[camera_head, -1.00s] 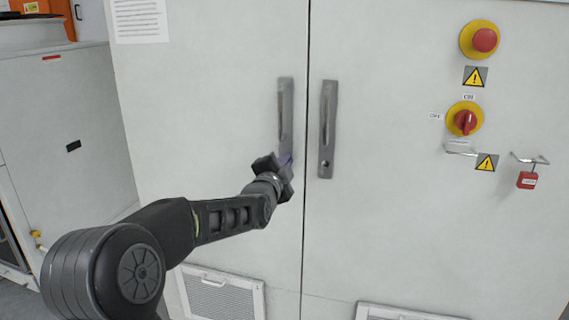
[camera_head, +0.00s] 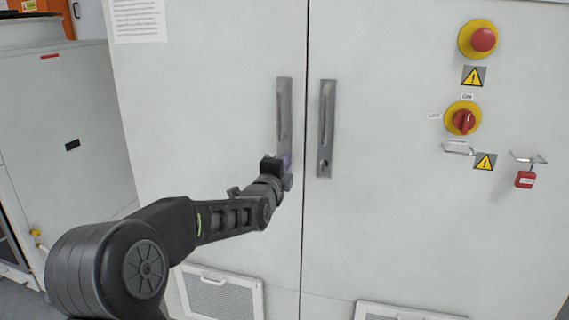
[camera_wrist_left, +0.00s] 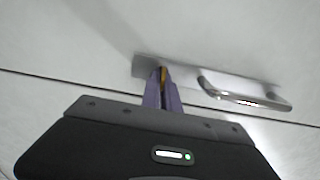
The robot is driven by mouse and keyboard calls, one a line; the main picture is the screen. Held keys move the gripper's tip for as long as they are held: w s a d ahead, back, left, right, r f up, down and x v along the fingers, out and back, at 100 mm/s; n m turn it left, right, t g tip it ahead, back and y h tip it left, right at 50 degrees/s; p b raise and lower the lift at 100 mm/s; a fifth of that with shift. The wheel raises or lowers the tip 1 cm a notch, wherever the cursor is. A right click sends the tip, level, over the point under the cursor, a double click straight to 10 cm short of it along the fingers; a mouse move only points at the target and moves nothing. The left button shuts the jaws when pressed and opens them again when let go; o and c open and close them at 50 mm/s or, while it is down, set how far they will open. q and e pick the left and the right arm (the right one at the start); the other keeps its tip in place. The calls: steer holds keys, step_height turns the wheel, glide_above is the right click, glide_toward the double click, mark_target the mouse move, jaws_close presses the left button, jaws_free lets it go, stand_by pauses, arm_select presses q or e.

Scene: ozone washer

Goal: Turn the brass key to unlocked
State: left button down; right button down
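The brass key (camera_wrist_left: 163,73) shows as a small yellow-gold piece between the purple fingertips in the left wrist view. It sits at one end of the grey left door handle plate (camera_wrist_left: 190,78), which also shows in the head view (camera_head: 285,105). My left gripper (camera_head: 287,162) is at the lower end of this plate. Its two fingers (camera_wrist_left: 163,92) are close together, shut on the key. Most of the key and its lock are hidden by the fingers. In the head view the gripper hides the key. My right gripper is not in view.
The right door handle plate (camera_head: 326,130) is just across the door seam. A red emergency button (camera_head: 483,40), a red rotary switch (camera_head: 463,121) and a red padlock (camera_head: 525,179) are on the right door. Vent grilles (camera_head: 225,297) are low on the doors.

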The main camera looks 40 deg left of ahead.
arm_select(q)
steer(key=c, duration=1.6)
jaws_free()
steer(key=v, duration=0.7)
steer(key=shift+s+d, duration=0.15)
steer(key=shift+s, duration=0.2)
